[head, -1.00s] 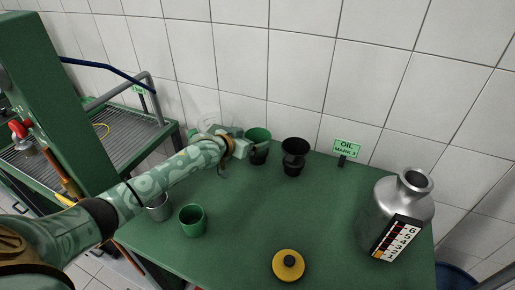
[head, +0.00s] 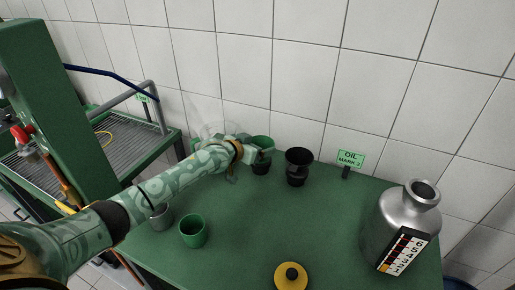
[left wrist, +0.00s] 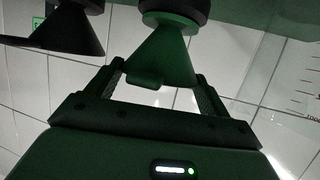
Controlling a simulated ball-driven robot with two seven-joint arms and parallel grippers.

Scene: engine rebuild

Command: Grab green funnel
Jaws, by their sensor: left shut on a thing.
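The green funnel (head: 263,141) stands wide end up in a black holder (head: 261,167) near the back edge of the green table. My left gripper (head: 259,152) reaches it from the left and is shut on the funnel's side. In the left wrist view, which shows the scene upside down, the green funnel (left wrist: 165,55) lies between the two fingers (left wrist: 160,76). Its narrow end goes into the dark round holder (left wrist: 172,14). My right gripper is in neither view.
A black funnel (head: 298,160) in a like holder stands just right. A green cup (head: 193,232), a metal cup (head: 161,217) and a yellow lid (head: 291,277) are nearer. An oil sign (head: 350,159) and a metal can (head: 399,226) stand right. The table's middle is clear.

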